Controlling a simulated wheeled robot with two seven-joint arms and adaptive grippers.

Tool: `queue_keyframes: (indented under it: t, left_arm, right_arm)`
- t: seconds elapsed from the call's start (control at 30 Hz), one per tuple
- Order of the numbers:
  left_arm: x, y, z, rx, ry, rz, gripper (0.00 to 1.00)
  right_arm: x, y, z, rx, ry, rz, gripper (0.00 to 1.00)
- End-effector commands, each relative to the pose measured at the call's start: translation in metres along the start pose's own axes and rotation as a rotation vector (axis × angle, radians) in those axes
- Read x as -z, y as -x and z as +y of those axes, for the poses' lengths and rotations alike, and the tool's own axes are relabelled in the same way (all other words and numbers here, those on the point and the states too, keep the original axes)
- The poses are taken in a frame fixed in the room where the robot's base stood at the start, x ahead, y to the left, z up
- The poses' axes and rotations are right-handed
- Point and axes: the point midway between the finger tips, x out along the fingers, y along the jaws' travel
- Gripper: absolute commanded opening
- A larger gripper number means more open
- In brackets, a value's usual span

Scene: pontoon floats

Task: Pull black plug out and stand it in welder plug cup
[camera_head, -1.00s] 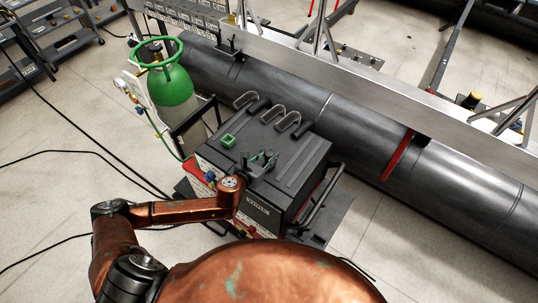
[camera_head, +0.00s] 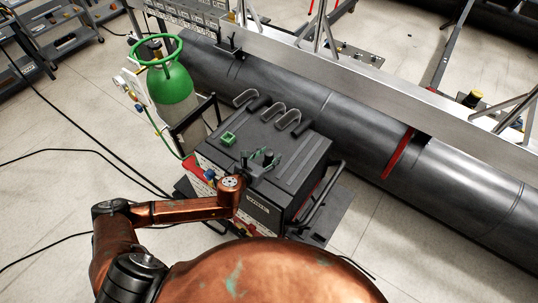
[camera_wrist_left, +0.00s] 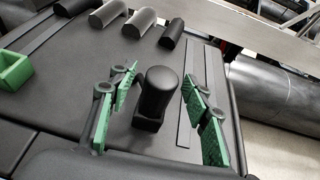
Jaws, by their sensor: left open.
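The black plug (camera_wrist_left: 158,92) stands upright in a low black holder on top of the welder (camera_head: 300,165). A small green square cup (camera_head: 228,140) sits on the welder top to the left of my left gripper; it also shows at the left edge of the left wrist view (camera_wrist_left: 14,70). My left gripper (camera_head: 261,158) is open over the welder top. In the left wrist view its green-padded fingers (camera_wrist_left: 158,108) stand on either side of the plug, with a gap on both sides. In the head view the plug is hard to make out between the fingers. My right gripper is out of view.
A large grey pontoon pipe (camera_head: 350,125) runs behind. Cables lie on the open floor at left.

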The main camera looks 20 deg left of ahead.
Motion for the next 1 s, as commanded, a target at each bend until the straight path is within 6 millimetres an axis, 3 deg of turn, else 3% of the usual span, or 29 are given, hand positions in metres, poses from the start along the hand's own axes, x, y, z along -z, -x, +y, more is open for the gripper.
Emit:
queue_keyframes:
  t: [0.23,0.7,1.0]
  left_arm:
    - [0.001,0.019,0.001,-0.001,-0.001,0.002,0.44]
    - [0.001,0.107,0.001,0.000,-0.001,0.001,0.44]
    - [0.000,0.120,0.000,0.000,0.000,-0.001,0.44]
  right_arm:
    - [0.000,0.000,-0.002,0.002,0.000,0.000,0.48]
    - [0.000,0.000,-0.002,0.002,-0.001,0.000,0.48]
    - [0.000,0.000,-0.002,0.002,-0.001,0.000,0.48]
